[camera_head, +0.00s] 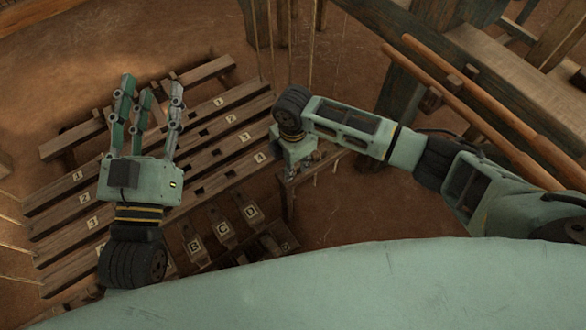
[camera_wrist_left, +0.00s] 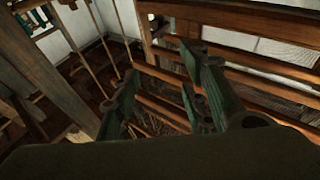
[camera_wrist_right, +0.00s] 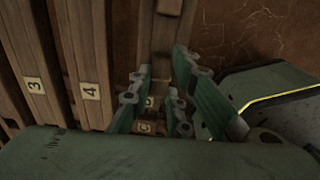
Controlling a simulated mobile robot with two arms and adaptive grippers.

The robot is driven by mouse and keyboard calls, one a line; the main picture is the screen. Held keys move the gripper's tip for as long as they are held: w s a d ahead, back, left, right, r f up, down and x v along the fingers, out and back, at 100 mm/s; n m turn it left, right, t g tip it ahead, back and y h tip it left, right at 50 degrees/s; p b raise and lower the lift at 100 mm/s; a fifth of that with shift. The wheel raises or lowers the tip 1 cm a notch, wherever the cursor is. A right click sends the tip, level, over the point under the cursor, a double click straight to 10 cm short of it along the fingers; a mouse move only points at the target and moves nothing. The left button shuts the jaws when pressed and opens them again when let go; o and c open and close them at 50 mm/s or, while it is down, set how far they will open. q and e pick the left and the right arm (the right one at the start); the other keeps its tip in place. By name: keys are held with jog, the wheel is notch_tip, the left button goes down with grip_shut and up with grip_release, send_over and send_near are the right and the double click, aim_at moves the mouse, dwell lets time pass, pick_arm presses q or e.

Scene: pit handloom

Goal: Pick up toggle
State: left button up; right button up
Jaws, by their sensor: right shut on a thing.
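My right gripper (camera_head: 291,172) points down at the right end of the numbered slats, beside the lettered pedals. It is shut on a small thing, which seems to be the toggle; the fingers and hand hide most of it. In the right wrist view, the fingers of this gripper (camera_wrist_right: 158,85) stand over dark wood, with lettered labels showing between them. I cannot make out the toggle's shape or whether it touches the wood below. My left gripper (camera_head: 150,95) is open and empty, its fingers spread above the left part of the slats.
Slats with numbered labels (camera_head: 95,198) lie on the left. Pedals lettered B, C and D (camera_head: 222,232) stand below them. Upright cords (camera_head: 270,40) hang behind my right gripper. A wooden frame with long round bars (camera_head: 480,95) fills the upper right. Bare earth floor (camera_head: 345,200) is clear at centre right.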

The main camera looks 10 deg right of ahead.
grip_shut()
jog(key=shift+r, duration=0.15)
